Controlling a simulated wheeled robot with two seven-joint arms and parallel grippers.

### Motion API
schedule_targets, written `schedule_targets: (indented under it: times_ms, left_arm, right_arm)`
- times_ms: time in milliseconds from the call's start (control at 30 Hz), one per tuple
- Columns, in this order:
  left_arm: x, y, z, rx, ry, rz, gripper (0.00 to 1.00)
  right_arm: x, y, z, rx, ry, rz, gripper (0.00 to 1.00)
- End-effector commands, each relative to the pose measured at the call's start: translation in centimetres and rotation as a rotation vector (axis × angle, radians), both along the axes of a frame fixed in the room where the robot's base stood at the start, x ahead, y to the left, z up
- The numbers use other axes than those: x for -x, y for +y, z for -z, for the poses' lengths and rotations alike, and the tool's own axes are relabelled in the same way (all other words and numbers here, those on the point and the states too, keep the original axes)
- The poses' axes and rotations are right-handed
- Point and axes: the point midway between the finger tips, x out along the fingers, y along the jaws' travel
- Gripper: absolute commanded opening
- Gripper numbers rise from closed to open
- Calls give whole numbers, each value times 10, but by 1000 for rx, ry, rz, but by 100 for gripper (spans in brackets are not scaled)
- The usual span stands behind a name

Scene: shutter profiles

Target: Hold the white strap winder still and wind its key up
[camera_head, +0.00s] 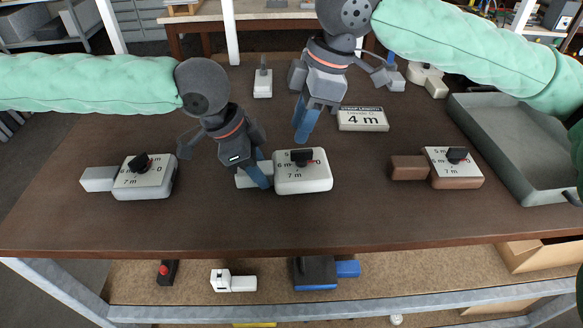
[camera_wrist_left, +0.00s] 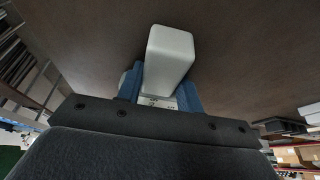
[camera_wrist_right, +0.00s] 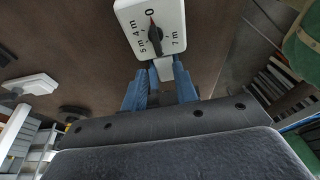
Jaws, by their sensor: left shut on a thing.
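The white strap winder (camera_head: 302,178) lies on the table's middle, its black key (camera_head: 301,156) on the dial face. My left gripper (camera_head: 258,174) is shut on the light block at the winder's left side, and its blue fingers pinch this block (camera_wrist_left: 170,55) in the left wrist view. My right gripper (camera_head: 302,138) hangs just behind and above the key, pointing down, with its fingers apart. The right wrist view shows a white dial face (camera_wrist_right: 172,42) ahead of the fingers, with a dark pointer (camera_wrist_right: 154,38) towards 0. The key is clear of the right fingers in the head view.
A sign (camera_head: 362,119) reading 4 m stands behind the winder. Another pale winder (camera_head: 146,178) lies left, a brown one (camera_head: 456,178) right. A grey tray (camera_head: 500,150) fills the right side. A small white device (camera_head: 262,88) stands at the back. The front strip is clear.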

Motion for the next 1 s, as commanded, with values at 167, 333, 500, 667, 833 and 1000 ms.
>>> schedule_targets:
  times_ms: [167,333,500,667,833,1000]
  left_arm:
    - [0,0,0,-1,0,0,9]
    - [0,0,0,-1,0,0,9]
    - [0,0,0,-1,0,0,9]
    - [0,0,0,-1,0,0,9]
    - [0,0,0,-1,0,0,9]
    - [0,0,0,-1,0,0,9]
  right_arm:
    - [0,0,22,0,0,0,29]
    - [0,0,41,0,0,0,29]
    - [0,0,53,0,-1,0,29]
    - [0,0,58,0,-1,0,29]
    - [0,0,59,0,-1,0,29]
    - [0,0,58,0,-1,0,17]
